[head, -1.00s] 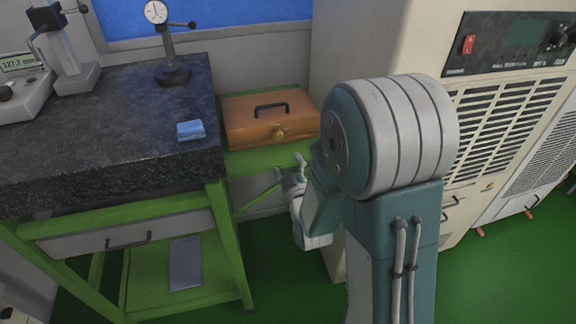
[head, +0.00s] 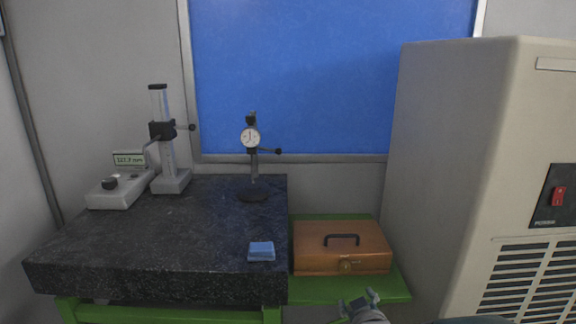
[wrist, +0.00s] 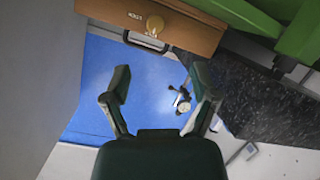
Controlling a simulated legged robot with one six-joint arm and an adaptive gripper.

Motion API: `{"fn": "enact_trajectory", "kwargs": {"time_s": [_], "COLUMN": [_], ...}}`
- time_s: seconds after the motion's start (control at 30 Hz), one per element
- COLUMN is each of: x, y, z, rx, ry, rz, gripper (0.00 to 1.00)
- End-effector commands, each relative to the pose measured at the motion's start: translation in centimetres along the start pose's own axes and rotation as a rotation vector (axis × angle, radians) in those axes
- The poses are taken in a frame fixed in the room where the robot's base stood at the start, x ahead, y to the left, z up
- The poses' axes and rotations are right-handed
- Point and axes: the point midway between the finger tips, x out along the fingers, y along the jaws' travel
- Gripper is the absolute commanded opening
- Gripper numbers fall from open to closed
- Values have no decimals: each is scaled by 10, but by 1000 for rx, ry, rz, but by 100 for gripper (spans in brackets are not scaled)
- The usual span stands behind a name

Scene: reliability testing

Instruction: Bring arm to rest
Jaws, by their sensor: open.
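My gripper (head: 358,301) shows at the bottom edge of the head view, in front of the orange-brown wooden case (head: 342,248) and a little below it. In the wrist view my gripper (wrist: 160,92) has its two dark fingers spread apart with nothing between them. The wooden case (wrist: 160,22) appears upside down at the top of that view, with its latch and handle showing. Most of my arm is out of the head view, with only a little of it at the bottom right.
A black granite table (head: 160,235) holds a blue block (head: 261,251), a dial gauge stand (head: 252,165) and a digital height gauge (head: 165,150). A green shelf (head: 350,290) bears the case. A large beige machine (head: 450,160) stands at the right, and a blue board (head: 310,80) hangs behind.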

Motion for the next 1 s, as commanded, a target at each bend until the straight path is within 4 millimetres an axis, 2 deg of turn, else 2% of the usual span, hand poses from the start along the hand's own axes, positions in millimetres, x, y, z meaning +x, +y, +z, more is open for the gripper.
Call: {"fn": "enact_trajectory", "kwargs": {"time_s": [0.1,0.37,0.8,0.9,1.0], "x": [-21,-80,-214,-232,-239], "y": [4,7,2,1,0], "z": [-9,-14,-3,1,3], "rx": [58,185,375,396,405], "ry": [-86,-303,-673,-723,-747], "rz": [-36,-104,-155,-158,-158], "gripper": [76,76,76,76,76]}}
